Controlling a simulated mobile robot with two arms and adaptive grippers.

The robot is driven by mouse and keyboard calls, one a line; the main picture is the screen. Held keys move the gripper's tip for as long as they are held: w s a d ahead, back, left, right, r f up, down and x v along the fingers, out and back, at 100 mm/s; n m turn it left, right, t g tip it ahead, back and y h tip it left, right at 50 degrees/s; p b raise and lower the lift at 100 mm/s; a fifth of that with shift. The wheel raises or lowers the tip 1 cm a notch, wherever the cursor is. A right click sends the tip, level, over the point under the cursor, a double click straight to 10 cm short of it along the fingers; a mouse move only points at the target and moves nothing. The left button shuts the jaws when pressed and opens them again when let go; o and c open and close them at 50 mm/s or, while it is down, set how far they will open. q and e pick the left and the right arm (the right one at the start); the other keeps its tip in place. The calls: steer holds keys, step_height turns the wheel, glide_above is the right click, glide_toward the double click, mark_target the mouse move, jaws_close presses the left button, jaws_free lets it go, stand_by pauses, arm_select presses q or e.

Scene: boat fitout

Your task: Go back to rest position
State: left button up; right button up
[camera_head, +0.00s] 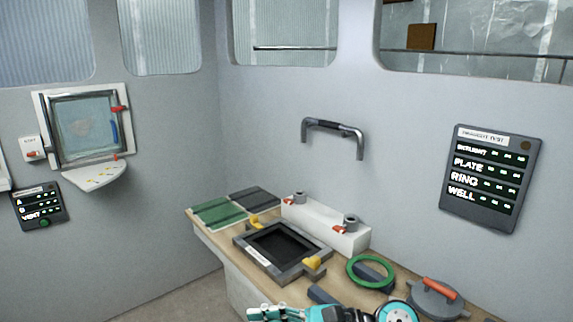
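My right gripper (265,313) shows at the bottom edge, with its teal and white arm coming in from the right. It points left, in front of the counter's near side. Its fingers are cut off by the picture edge, so I cannot tell whether it is open or shut, and I see nothing clearly held in it. My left gripper is not in view.
A wooden counter (217,233) holds a dark square frame (285,270) with yellow clamps, a green ring (351,272), a grey round lid (437,305) with an orange handle, green panels (217,212) and a white block (325,228). A grab handle (333,127) juts from the wall.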

steer(key=w+d+r+m+t+y, duration=0.15)
steer(key=r+m+t, duration=0.25)
steer(key=m+t, duration=0.4)
steer(key=w+d+r+m+t, duration=0.25)
steer(key=r+m+t, duration=0.2)
steer(key=m, duration=0.55)
steer(key=w+d+f+m+t+h, duration=0.3)
steer(key=d+f+m+t+h, duration=0.2)
steer(key=d+m+t+h, duration=0.65)
steer(key=s+d+f+m+g+h, duration=0.3)
steer(key=f+m+g, duration=0.2)
steer(key=f+m, duration=0.3)
steer(key=s+d+f+m+g+h, duration=0.2)
steer(key=d+f+m+g+h, duration=0.1)
steer(key=f+m+g, duration=0.4)
steer(key=s+d+f+m+g, duration=0.2)
steer(key=s+f+m+g, duration=0.4)
steer(key=s, duration=0.5)
steer(key=s+d+f+m+g, duration=0.1)
steer(key=s+f+m+g, duration=0.15)
steer(key=s+f, duration=0.65)
step_height(320, 180, down, 23)
steer(key=s+g, duration=0.2)
steer(key=s+d+f+g, duration=0.1)
steer(key=s+d+f, duration=0.2)
steer(key=s+f, duration=1.4)
steer(key=shift+f+n, duration=0.2)
steer(key=shift+n, duration=0.2)
